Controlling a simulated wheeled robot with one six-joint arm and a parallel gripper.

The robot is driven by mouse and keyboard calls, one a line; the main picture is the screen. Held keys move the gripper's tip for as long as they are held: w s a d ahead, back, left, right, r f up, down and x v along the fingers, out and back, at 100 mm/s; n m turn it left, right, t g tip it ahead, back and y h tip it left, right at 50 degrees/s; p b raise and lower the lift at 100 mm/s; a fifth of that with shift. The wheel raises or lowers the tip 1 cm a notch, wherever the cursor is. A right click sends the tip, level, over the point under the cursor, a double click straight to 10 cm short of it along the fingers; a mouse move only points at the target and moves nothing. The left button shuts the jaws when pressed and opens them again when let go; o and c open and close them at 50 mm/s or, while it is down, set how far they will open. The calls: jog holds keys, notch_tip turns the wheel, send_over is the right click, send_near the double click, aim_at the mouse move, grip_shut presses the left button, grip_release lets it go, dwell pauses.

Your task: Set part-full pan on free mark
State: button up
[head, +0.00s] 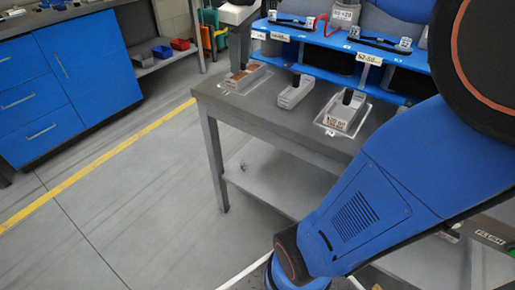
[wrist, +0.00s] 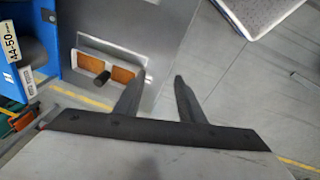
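Three small grey pans with dark upright grips are on the grey table in the head view. The left pan (head: 236,84) shows brown contents and sits on a pale outlined mark. The middle pan (head: 290,99) stands on bare table with no outline visible. The right pan (head: 338,125) sits inside a white outlined mark (head: 326,121). In the wrist view, a pan (wrist: 84,55) with two orange-brown sections and a black grip (wrist: 102,78) lies left of my gripper (wrist: 162,79). My gripper is open, its fingers apart and nothing visible between them.
A blue shelf rack (head: 400,57) with labels stands behind the table (head: 262,112). A blue cabinet (head: 75,75) is at the left. The floor with its yellow line (head: 95,160) is clear. A pale panel with a white edge (wrist: 255,10) shows at the wrist view's top.

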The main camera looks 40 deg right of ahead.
jog(key=s+a+f+m+t, duration=0.1)
jog(key=s+a+f+m, duration=0.2)
jog(key=s+f, duration=0.5)
jog(key=s+a+f+m+t, duration=0.1)
jog(key=s+a+f+m, duration=0.2)
jog(key=s+f, duration=0.6)
jog(key=shift+s+a+t, duration=0.4)
jog(key=shift+s+a, duration=0.05)
jog(key=shift+a, duration=0.05)
